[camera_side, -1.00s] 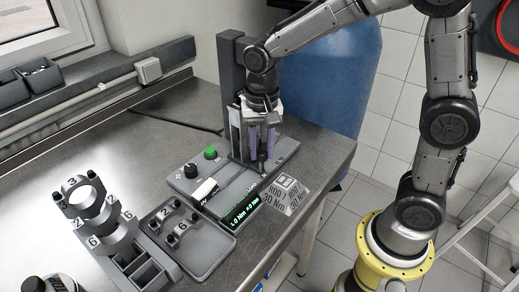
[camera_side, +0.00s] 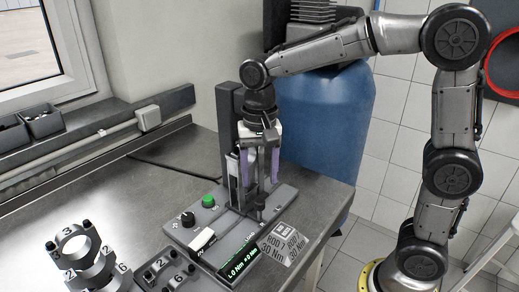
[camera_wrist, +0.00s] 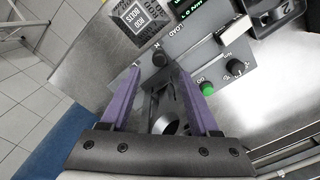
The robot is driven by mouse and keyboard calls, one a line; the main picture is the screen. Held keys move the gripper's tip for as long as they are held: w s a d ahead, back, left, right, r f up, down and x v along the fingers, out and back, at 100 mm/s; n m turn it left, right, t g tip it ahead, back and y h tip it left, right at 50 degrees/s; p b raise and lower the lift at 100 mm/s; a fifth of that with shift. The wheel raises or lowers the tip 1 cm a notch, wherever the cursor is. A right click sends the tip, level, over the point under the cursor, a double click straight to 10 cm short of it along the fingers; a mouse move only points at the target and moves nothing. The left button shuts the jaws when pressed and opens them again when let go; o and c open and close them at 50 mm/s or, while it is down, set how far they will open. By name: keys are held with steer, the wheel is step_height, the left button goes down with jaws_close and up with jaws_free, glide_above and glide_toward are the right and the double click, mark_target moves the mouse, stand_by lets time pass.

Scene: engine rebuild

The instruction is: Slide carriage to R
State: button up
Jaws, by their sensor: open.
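The grey station (camera_side: 180,236) stands on the bench with a dark upright column (camera_side: 228,125). A round grey metal part (camera_wrist: 165,123) lies between the fingers in the wrist view. I cannot tell which part is the carriage or where it stands between L and R.
A lit display (camera_side: 243,255), green button (camera_side: 208,201) and black dial (camera_side: 188,219) sit on the station. A printed plate (camera_side: 287,243) is at its front right. Numbered rings (camera_side: 72,244) and a tray (camera_side: 177,288) are at left. A blue tank (camera_side: 325,125) stands behind the bench.

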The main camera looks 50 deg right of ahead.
step_height(320, 180, up, 7)
stand_by(0.3)
steer(key=s+d+r+n+t, duration=0.1)
steer(key=s+d+t, duration=0.1)
steer(key=s, duration=0.4)
steer(key=s+d+r+t, duration=0.1)
steer(key=s+d+r, duration=0.1)
steer(key=s, duration=0.3)
steer(key=s+f+n+t, duration=0.2)
steer(key=s+f+n, duration=0.4)
steer(key=f+n, duration=0.2)
steer(key=shift+s+d+t, duration=0.3)
steer(key=shift+d, duration=0.15)
